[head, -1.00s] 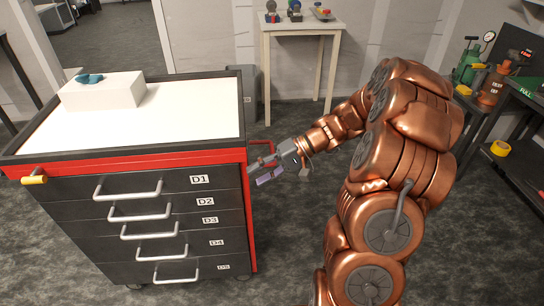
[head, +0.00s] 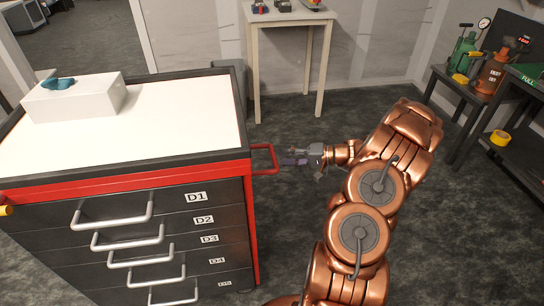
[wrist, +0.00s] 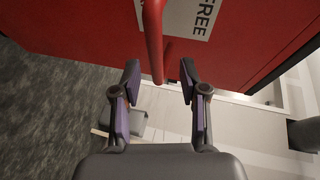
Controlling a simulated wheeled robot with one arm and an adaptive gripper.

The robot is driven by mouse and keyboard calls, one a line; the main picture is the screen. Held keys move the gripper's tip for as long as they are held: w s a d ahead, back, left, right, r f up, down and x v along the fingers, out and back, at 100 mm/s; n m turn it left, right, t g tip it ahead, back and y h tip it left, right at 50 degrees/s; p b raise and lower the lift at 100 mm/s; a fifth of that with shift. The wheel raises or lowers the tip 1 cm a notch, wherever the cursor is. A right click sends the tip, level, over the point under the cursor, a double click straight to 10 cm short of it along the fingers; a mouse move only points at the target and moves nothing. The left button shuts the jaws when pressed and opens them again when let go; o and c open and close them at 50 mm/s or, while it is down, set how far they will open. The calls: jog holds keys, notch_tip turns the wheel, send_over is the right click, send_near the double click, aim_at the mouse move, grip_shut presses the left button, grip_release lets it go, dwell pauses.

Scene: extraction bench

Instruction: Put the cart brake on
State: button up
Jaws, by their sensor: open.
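The cart (head: 250,205) is a black and red drawer cabinet with a white top, at the left of the head view. A red handle (head: 273,151) sticks out from its right side. In the wrist view a red bar (wrist: 154,40) reaches down between my fingers, with a label reading "FREE" (wrist: 190,14) on the red panel behind it. My gripper (head: 288,157) is open just right of the handle. In the wrist view my gripper (wrist: 159,82) has one finger either side of the bar's end, with gaps on both sides. A yellow-ended part (head: 5,211) shows at the cart's left front corner, cut by the frame.
A white box (head: 75,103) with a teal item (head: 58,82) on it stands on the cart top. A small table (head: 290,19) is behind. A dark bench (head: 510,165) with yellow tape (head: 499,137) is at the right. The floor between is clear.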

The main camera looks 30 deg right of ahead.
aim_at(274, 157)
jog(key=shift+x, duration=2.55)
grip_shut()
